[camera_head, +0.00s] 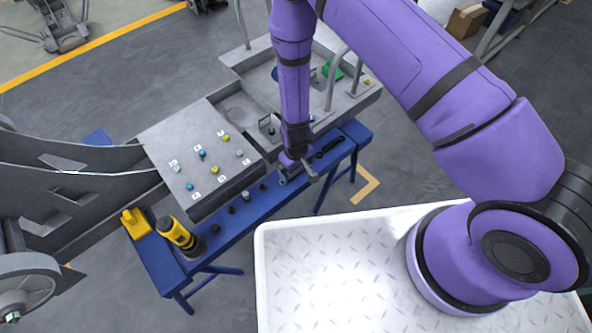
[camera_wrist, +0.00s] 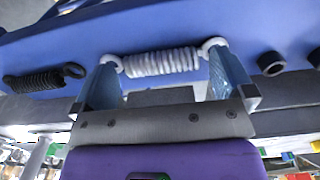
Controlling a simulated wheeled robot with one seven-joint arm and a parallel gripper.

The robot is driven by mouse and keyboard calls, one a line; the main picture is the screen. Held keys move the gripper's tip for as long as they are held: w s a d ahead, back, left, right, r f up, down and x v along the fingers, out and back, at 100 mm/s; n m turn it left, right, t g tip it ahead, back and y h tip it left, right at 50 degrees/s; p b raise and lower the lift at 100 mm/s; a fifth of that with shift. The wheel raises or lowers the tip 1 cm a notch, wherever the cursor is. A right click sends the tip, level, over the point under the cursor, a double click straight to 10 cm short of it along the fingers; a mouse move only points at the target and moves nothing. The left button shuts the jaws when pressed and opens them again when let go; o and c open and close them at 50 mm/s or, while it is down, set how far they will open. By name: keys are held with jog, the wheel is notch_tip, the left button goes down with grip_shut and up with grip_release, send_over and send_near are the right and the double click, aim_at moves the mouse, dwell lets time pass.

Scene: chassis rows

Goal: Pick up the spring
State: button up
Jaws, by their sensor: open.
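A light grey coil spring (camera_wrist: 162,62) with a hooked loop at each end lies on the blue bench (camera_wrist: 255,25) in the wrist view. My gripper (camera_wrist: 162,72) is open, with one finger near each end loop of this spring. I cannot tell whether the fingers touch it. A black coil spring (camera_wrist: 40,80) lies apart, to the left of the left finger. In the head view my gripper (camera_head: 299,172) is low over the blue bench (camera_head: 228,222), and the grey spring is hard to make out there.
A yellow and black drill (camera_head: 178,236) and a yellow block (camera_head: 136,223) are at the bench's near left end. A grey panel with coloured knobs (camera_head: 202,154) stands behind the bench. Black round parts (camera_wrist: 271,63) sit to the right of my gripper in the wrist view.

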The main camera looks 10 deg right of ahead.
jog(key=shift+f, duration=0.25)
jog(key=shift+c, duration=0.5)
jog(key=c, duration=0.7)
jog(key=shift+r, duration=0.1)
